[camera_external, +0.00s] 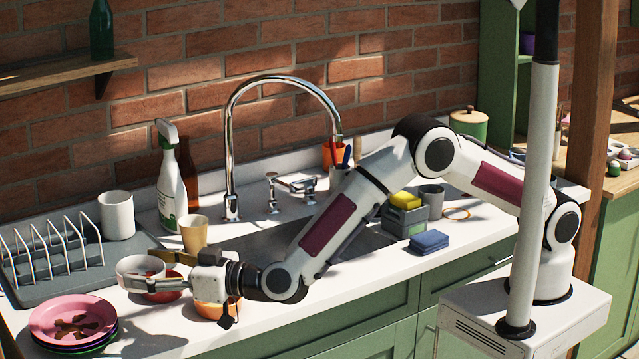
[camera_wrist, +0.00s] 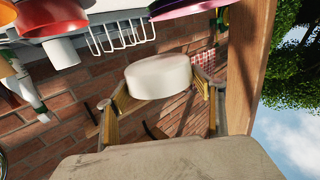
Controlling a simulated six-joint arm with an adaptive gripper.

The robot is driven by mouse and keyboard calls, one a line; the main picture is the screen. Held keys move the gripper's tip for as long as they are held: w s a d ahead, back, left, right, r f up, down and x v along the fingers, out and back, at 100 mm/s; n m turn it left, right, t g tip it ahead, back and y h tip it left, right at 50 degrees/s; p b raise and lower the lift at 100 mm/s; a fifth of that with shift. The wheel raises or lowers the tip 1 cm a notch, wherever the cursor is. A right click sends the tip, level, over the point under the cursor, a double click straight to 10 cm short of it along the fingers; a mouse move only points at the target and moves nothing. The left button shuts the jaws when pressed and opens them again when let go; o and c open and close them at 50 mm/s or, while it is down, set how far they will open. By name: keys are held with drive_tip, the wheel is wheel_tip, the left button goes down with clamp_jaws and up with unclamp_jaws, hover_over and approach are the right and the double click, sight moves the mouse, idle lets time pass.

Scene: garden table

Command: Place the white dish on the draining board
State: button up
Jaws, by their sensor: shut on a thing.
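The white dish (camera_external: 138,267), a small round bowl, is held between the fingers of my gripper (camera_external: 152,271) at the left of the counter in the external view. In the wrist view the dish (camera_wrist: 158,78) sits between the two fingers of my gripper (camera_wrist: 160,86), which are shut on it. The draining board (camera_external: 136,244) is grey and lies at the far left, with a white wire rack (camera_external: 50,245) on it. The dish is at its right front edge; I cannot tell whether it touches the board.
A red bowl (camera_external: 164,291) and an orange bowl (camera_external: 216,309) stand close by the gripper. A white mug (camera_external: 116,214), tan cup (camera_external: 193,233) and spray bottle (camera_external: 171,182) stand behind.

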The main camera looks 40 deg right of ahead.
drive_tip(key=shift+s+a+f, duration=0.25)
drive_tip(key=shift+s+f, duration=0.1)
drive_tip(key=shift+s, duration=0.25)
hover_over(158, 335)
drive_tip(key=shift+f, duration=3.1)
drive_tip(key=shift+f, duration=1.9)
drive_tip(key=shift+f, duration=0.1)
drive_tip(key=o, duration=1.2)
